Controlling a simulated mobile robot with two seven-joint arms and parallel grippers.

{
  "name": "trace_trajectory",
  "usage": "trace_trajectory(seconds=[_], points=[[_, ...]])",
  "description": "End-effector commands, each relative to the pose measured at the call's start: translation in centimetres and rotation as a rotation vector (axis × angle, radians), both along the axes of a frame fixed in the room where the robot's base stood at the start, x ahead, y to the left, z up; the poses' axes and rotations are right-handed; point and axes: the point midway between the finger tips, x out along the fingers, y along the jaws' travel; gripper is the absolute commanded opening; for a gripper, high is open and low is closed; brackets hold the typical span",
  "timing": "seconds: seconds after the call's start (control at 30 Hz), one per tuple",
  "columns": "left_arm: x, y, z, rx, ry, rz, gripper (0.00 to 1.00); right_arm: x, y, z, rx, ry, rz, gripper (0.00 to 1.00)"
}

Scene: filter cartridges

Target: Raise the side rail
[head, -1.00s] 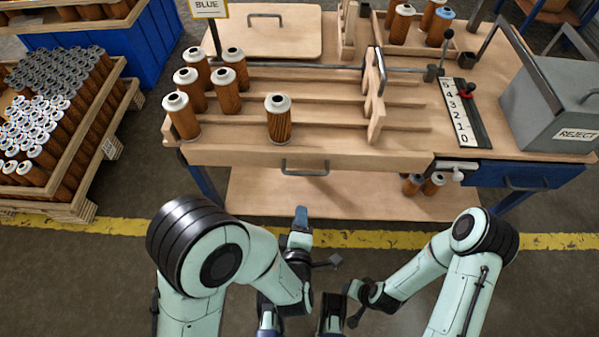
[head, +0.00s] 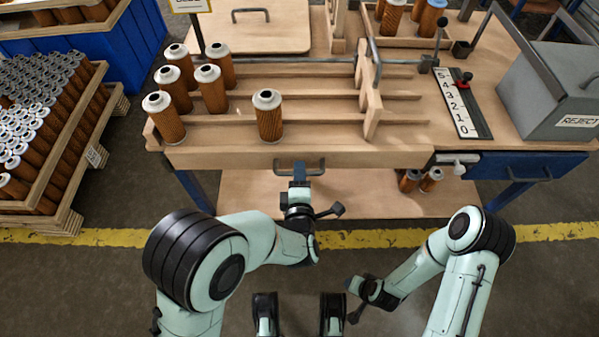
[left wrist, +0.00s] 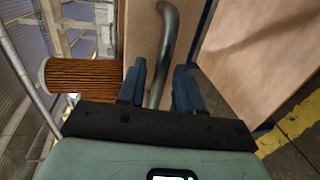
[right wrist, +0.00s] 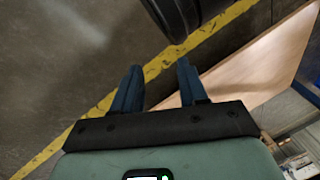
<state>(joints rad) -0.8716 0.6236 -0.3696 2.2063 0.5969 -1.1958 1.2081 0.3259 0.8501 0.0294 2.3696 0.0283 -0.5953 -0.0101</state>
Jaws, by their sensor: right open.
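The side rail (head: 380,158) is a long wooden board along the front edge of the bench, low below the cartridges. A grey bar handle (head: 318,168) is fixed to its front face. My left gripper (head: 299,182) is at this handle, with fingers pointing towards the bench. In the left wrist view, the handle (left wrist: 168,35) runs between the two blue fingers (left wrist: 160,66), which are open with gaps beside it. My right gripper (right wrist: 158,72) is open and empty over the floor, away from the rail; its fingers are not clear in the head view.
Several orange filter cartridges (head: 268,118) stand on the slatted bench behind the rail. A wooden pusher with a handle (head: 372,105) is right of them. A numbered scale (head: 462,105) and a grey reject bin (head: 560,95) stand further right. A lower shelf (head: 380,195) is under the bench.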

Motion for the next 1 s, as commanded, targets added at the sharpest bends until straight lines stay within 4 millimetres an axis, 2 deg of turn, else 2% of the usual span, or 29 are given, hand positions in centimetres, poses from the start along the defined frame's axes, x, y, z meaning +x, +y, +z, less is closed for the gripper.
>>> trace_trajectory(seconds=[0.13, 0.4, 0.43, 0.53, 0.7, 0.77, 0.87, 1.0], points=[[0.9, 0.0, -0.2, 0.001, 0.000, 0.000, 0.35, -0.4, 0.0, -0.3, 0.001, 0.012, -0.001, 0.43], [1.0, 0.0, -0.2, 0.001, 0.000, -0.001, 0.35, -0.4, -0.1, -0.3, 0.001, 0.015, -0.001, 0.43], [1.0, 0.0, -0.2, 0.001, 0.001, -0.001, 0.32, -0.4, -0.1, -0.3, 0.001, 0.015, -0.001, 0.43], [1.0, 0.0, -0.2, 0.001, 0.000, -0.001, 0.00, -0.4, -0.1, -0.3, 0.001, 0.015, -0.001, 0.43], [1.0, 0.0, -0.1, 0.000, 0.000, -0.001, 0.00, -0.4, 0.0, -0.3, 0.001, 0.014, 0.000, 0.43], [1.0, 0.0, 0.6, -0.001, -0.001, 0.000, 0.00, -0.4, 0.1, 0.2, 0.003, 0.011, 0.002, 0.43], [1.0, 0.1, 2.7, -0.003, -0.004, 0.001, 0.00, -0.3, 0.5, 1.5, 0.010, 0.002, 0.008, 0.43], [1.0, 0.0, 4.9, -0.003, -0.004, 0.001, 0.00, -1.4, 1.2, 2.4, 0.026, 0.029, 0.023, 0.43]])
